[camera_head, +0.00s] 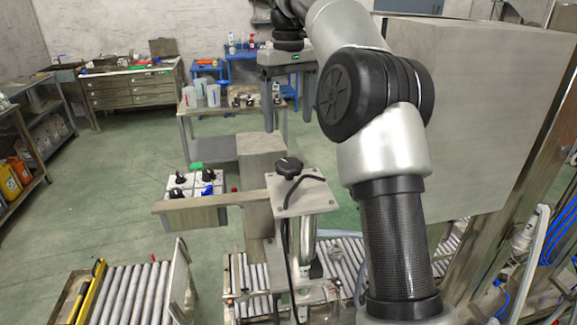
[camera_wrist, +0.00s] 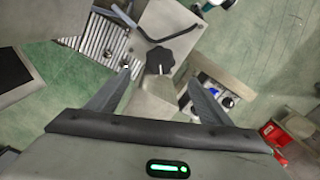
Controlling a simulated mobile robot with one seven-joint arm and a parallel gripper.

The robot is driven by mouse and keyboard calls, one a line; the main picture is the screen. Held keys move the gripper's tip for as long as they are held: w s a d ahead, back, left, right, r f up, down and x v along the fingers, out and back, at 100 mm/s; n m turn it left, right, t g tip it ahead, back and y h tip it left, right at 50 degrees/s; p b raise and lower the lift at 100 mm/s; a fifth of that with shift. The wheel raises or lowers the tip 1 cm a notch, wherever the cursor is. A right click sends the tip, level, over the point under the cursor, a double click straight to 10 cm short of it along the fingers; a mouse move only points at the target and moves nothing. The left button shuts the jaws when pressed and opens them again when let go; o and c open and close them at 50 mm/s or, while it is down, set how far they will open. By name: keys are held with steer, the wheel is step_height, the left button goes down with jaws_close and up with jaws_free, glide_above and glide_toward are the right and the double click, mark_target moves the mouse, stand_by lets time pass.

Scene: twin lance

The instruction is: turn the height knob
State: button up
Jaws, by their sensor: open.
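The height knob is a black star-shaped knob (camera_head: 289,166) on top of a grey metal plate (camera_head: 318,198), with a bent black lever beside it. The knob (camera_wrist: 160,61) also shows in the wrist view, a little beyond the fingertips and roughly midway between them. My gripper (camera_head: 287,118) points down with its fingers spread, above the knob and apart from it. In the wrist view my gripper (camera_wrist: 159,78) is open and nothing is between its fingers. No part of the knob's top is hidden.
A beam left of the plate carries a white panel (camera_head: 194,186) with several black knobs and a blue one. Roller conveyors (camera_head: 128,292) lie below. A large grey box (camera_head: 490,110) stands at the right. A table with jugs (camera_head: 200,96) stands behind.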

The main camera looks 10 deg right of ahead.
mark_target(289, 162)
step_height(289, 162, down, 12)
steer(key=b, duration=0.2)
steer(key=shift+b, duration=0.3)
steer(key=shift+c, duration=0.3)
steer(key=shift+r, duration=0.1)
steer(key=c, duration=1)
